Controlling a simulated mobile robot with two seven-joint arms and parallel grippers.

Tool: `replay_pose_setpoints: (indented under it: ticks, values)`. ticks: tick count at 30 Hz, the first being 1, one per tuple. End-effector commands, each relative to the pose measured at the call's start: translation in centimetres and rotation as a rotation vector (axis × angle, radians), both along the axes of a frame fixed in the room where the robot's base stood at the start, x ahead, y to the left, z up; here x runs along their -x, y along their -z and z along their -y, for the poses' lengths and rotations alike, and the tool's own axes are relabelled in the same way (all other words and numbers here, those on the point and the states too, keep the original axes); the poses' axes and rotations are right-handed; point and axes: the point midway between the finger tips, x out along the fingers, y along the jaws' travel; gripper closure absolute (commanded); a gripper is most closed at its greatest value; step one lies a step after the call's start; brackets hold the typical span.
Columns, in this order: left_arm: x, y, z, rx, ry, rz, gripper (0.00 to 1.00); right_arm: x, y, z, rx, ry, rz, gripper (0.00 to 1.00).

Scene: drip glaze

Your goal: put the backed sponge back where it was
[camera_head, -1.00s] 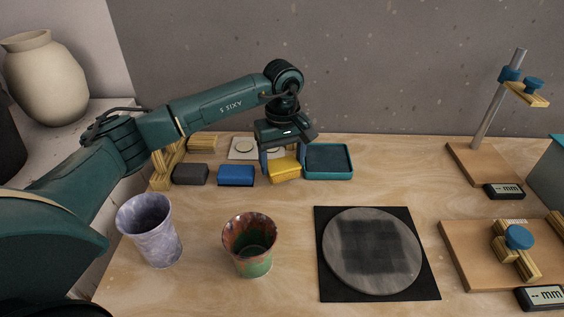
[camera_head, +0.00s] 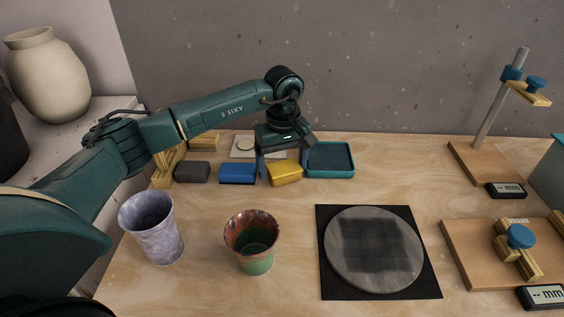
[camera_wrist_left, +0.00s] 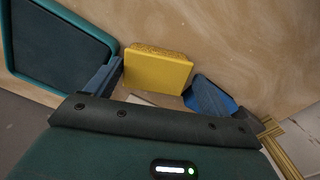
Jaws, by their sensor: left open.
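The yellow sponge block (camera_head: 285,174), which I take as the backed sponge, sits at the back of the table, right of the blue block (camera_head: 238,174). In the left wrist view the yellow block (camera_wrist_left: 157,72) shows a smooth yellow face and a rough spongy top edge. My left gripper (camera_head: 284,160) is over it, pointing down. In the left wrist view the jaws (camera_wrist_left: 155,88) are open, one finger on each side of the yellow block. I cannot tell whether either finger touches it. The right gripper is out of view.
A teal tray (camera_head: 351,174) stands close right of the yellow block; a grey block (camera_head: 193,172) lies left of the blue one. A purple cup (camera_head: 150,232), a glazed cup (camera_head: 251,245) and a grey disc (camera_head: 374,250) are in front. Gauge stands (camera_head: 476,165) are right.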

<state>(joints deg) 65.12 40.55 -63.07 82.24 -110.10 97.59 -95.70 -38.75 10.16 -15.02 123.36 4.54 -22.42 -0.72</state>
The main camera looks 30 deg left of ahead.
Motion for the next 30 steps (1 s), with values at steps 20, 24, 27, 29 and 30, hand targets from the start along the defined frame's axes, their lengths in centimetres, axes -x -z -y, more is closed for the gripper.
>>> replay_pose_setpoints:
  ticks: [20,24,27,29,30]
  values:
    - [-0.3,-9.3,0.3,0.006,0.001,0.015,0.09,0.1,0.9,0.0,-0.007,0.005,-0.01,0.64]
    - [-0.2,-11.3,0.2,0.006,0.001,0.011,0.09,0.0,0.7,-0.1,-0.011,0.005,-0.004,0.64]
    - [-0.2,-12.1,0.2,0.006,0.001,0.01,0.09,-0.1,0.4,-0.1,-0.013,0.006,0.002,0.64]
    - [-0.2,-12.4,0.2,0.006,0.001,0.008,0.09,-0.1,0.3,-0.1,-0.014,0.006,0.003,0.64]
    - [-0.1,-12.5,0.2,0.006,0.001,0.008,0.09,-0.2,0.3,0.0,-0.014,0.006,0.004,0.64]
